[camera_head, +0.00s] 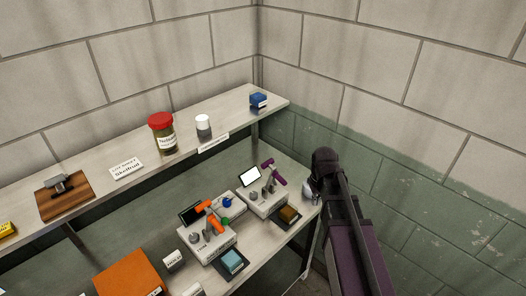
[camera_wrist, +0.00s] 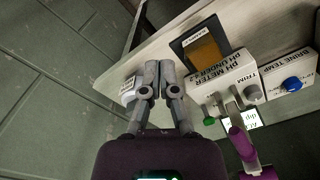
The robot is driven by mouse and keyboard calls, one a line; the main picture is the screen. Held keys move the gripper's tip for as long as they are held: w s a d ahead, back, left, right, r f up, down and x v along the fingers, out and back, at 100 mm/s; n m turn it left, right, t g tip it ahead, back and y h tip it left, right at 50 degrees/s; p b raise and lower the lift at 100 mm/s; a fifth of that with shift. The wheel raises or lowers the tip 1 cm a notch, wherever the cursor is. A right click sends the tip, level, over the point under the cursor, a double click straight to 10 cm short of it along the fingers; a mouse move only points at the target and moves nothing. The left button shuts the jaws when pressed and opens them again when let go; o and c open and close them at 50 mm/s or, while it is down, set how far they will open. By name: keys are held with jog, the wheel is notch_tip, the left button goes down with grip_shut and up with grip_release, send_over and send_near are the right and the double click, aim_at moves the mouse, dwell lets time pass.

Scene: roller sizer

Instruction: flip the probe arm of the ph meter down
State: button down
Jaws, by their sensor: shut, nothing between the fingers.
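The pH meter (camera_head: 268,206) is the right-hand white box on the lower bench in the head view, with a lit screen and a brown pad in front. Its purple probe arm (camera_head: 279,180) stands up from the box. In the wrist view the pH meter (camera_wrist: 226,76) shows its lettered front, and the purple probe arm (camera_wrist: 241,143) rises toward the camera at lower right. My gripper (camera_wrist: 155,72) is shut and empty, left of the meter and apart from it. In the head view my gripper (camera_head: 309,188) is partly hidden by my arm, right of the meter.
A similar meter with an orange arm (camera_head: 213,222) stands to the left. The brine temp box (camera_wrist: 290,75) with a blue knob sits beside the pH meter. A shelf (camera_head: 92,187) with a jar (camera_head: 161,137) runs above the bench. The tiled wall is close on the right.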

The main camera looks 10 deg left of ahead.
jog(key=w+a+r+n+p, duration=0.3)
jog(key=w+a+r+p, duration=0.3)
jog(key=a, duration=0.5)
jog(key=w+a+r+n+p, duration=0.4)
jog(key=w+a+r+p, duration=0.3)
jog(key=a, duration=0.5)
jog(key=shift+w+r+p, duration=0.3)
jog(key=shift+w+r, duration=0.55)
jog(key=shift+w, duration=0.05)
jog(key=shift+f, duration=0.2)
notch_tip(320, 180, down, 8)
jog(key=s+d+b, duration=0.2)
jog(key=d+b, duration=0.1)
jog(key=b, duration=0.5)
jog(key=shift+s+f+b, duration=0.15)
jog(key=shift+b, duration=0.2)
jog(key=shift+d, duration=0.1)
